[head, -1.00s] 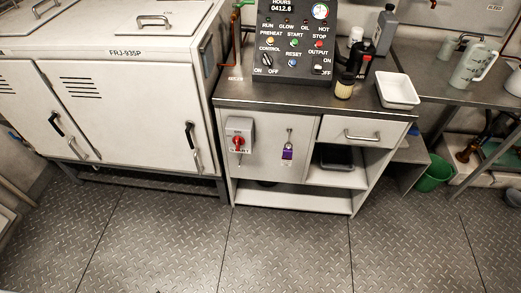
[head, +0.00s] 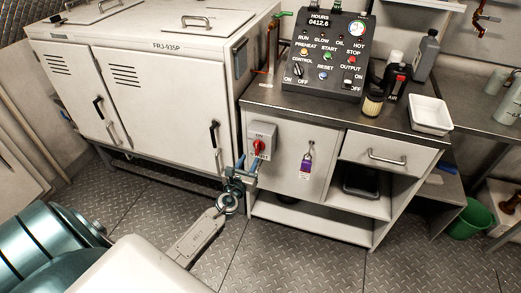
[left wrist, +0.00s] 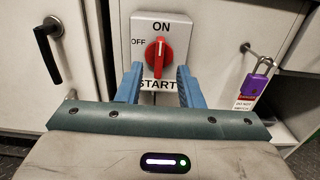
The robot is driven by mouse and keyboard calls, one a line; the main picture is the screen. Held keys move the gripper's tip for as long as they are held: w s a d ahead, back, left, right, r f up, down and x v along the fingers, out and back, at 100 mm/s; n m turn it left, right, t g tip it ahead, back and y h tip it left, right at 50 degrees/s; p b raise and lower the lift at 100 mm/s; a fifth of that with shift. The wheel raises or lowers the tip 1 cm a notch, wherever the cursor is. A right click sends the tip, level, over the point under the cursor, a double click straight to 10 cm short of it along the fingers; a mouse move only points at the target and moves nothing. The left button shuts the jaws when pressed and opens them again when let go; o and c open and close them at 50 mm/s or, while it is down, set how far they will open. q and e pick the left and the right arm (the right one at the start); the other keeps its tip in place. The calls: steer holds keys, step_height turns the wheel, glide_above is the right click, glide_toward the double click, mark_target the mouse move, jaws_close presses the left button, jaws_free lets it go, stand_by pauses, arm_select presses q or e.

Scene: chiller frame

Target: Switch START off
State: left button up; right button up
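The START switch is a grey box (head: 262,137) on the front of the cabinet, with a red rotary handle (head: 258,147). In the left wrist view the red handle (left wrist: 158,55) stands upright. ON is printed above it, OFF to its left and START below. My left gripper (head: 248,170) is just in front of and below the switch. My right gripper is out of view.
A purple padlock (left wrist: 260,84) with a tag hangs right of the switch. A white chiller door with a black handle (head: 214,138) is on the left. The control panel (head: 325,60), an amber-capped jar (head: 373,103) and a white tray (head: 430,116) stand on the worktop.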

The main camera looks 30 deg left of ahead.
mark_target(256, 147)
arm_select(q)
steer(key=x, duration=0.6)
steer(key=shift+f+b, duration=0.1)
steer(key=shift+b, duration=0.2)
steer(key=shift+x, duration=0.9)
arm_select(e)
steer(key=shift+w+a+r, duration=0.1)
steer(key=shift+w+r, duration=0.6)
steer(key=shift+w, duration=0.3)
arm_select(q)
jaws_close()
